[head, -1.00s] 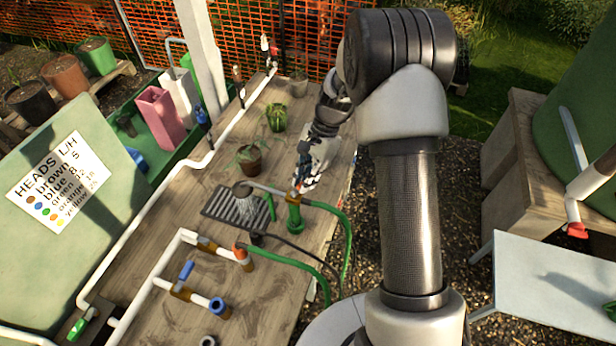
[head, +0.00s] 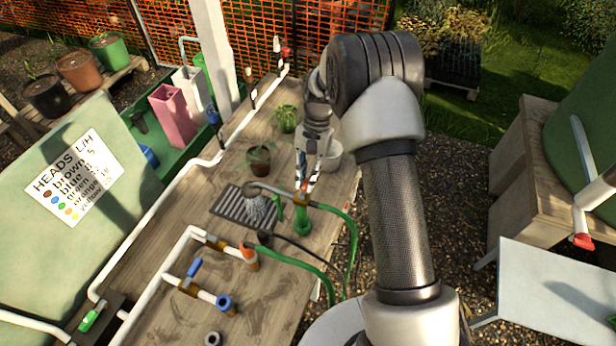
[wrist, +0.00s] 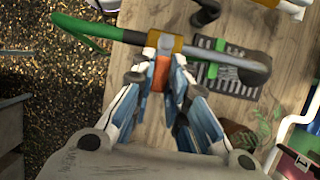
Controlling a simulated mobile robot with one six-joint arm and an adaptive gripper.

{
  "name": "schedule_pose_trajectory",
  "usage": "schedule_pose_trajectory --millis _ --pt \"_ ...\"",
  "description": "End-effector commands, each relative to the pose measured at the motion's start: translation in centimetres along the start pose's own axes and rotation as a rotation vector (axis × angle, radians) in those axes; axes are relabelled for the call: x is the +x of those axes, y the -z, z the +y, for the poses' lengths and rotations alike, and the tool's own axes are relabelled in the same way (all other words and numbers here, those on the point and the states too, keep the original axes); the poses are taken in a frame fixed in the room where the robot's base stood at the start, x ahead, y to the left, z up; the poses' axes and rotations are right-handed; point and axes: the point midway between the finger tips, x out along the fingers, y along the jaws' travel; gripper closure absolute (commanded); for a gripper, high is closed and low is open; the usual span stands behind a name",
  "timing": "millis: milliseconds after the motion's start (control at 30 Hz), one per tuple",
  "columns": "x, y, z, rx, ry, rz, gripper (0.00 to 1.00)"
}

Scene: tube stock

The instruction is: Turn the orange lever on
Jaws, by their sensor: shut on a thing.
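The orange lever (wrist: 160,73) sits between the fingertips of my gripper (wrist: 161,80) in the wrist view. It sticks out from a brass-coloured valve body (wrist: 178,44), roughly across the line of the pipe and green hose. My gripper is shut on the lever, with a blue-and-white finger on each side. In the head view my gripper (head: 304,182) is above the green upright fitting (head: 302,222), and only a bit of orange (head: 304,185) shows between the fingers.
A shower head (head: 254,190) hangs over a dark grate (head: 240,205) beside the valve. A blue lever (head: 195,267) and an orange-ended fitting (head: 249,251) are on pipes nearer. Potted plants (head: 259,157) and a pale bucket (head: 331,156) stand close to my gripper.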

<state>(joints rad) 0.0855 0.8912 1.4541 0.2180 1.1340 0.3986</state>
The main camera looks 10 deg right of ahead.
Motion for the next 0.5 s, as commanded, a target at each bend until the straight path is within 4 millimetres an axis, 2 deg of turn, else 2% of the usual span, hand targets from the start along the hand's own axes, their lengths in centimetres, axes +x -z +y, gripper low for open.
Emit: schedule_pose_trajectory --millis 300,333,500 --pt "-0.02 -0.01 -0.03 0.0 0.0 0.0 1.0" --pt "-0.02 -0.02 -0.02 0.0 0.0 0.0 0.85" --pt "-0.02 -0.01 -0.01 0.0 0.0 0.0 0.73"
